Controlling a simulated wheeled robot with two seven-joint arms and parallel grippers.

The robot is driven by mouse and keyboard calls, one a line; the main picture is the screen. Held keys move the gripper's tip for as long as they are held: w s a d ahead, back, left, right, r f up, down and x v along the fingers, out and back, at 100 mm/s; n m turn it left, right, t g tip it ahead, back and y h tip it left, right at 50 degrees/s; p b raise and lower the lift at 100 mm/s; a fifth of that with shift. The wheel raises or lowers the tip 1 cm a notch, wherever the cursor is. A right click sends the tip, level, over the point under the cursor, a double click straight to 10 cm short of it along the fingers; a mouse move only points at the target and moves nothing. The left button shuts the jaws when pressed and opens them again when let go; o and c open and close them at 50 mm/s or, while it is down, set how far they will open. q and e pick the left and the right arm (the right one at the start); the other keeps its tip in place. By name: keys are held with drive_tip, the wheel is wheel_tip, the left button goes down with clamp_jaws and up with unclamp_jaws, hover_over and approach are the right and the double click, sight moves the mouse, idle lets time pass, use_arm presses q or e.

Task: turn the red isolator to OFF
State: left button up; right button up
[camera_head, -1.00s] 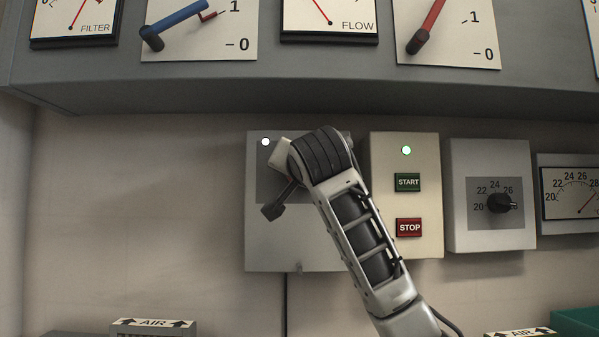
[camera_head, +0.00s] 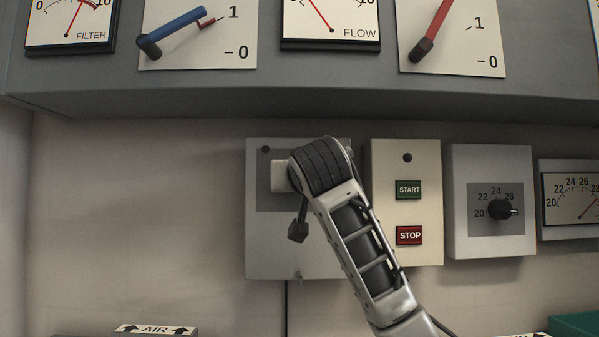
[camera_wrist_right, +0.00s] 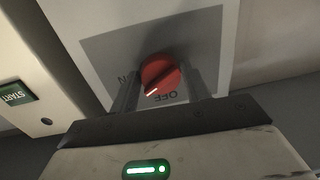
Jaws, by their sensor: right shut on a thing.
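The red isolator knob (camera_wrist_right: 160,73) is on a grey plate (camera_wrist_right: 95,50) in the right wrist view, which shows it turned around. Its white pointer line lies between the ON and OFF labels, nearer OFF. My right gripper (camera_wrist_right: 163,85) is shut on the knob, one finger on each side. In the head view the isolator box (camera_head: 265,250) is on the wall, and my right wrist hides the knob and the fingers. The box's lamp (camera_head: 265,149) is dark. My left gripper is not in view.
The START (camera_head: 408,189) and STOP (camera_head: 408,235) box is close to the right of my arm, its lamp (camera_head: 407,157) dark. A dial box (camera_head: 465,235) stands farther right. A grey ledge (camera_head: 200,100) with gauges and levers overhangs above. The wall at left is bare.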

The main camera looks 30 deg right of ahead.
use_arm(q)
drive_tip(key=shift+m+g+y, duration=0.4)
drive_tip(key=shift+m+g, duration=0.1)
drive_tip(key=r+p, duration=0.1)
drive_tip(key=p, duration=0.2)
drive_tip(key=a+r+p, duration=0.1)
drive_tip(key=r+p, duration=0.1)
drive_tip(key=p, duration=0.2)
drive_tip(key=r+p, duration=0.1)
drive_tip(key=p, duration=0.3)
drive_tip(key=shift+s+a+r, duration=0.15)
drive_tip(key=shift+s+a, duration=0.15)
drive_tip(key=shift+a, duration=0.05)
use_arm(e)
drive_tip(key=n, duration=0.7)
drive_tip(key=r+n+g+h, duration=0.1)
drive_tip(key=n, duration=0.3)
drive_tip(key=shift+s+d+n, duration=0.1)
drive_tip(key=shift+d+n, duration=0.05)
drive_tip(key=shift+n, duration=0.15)
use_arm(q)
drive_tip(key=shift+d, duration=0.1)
use_arm(e)
drive_tip(key=o, duration=1)
drive_tip(key=shift+c, duration=0.2)
drive_tip(key=shift+f, duration=0.15)
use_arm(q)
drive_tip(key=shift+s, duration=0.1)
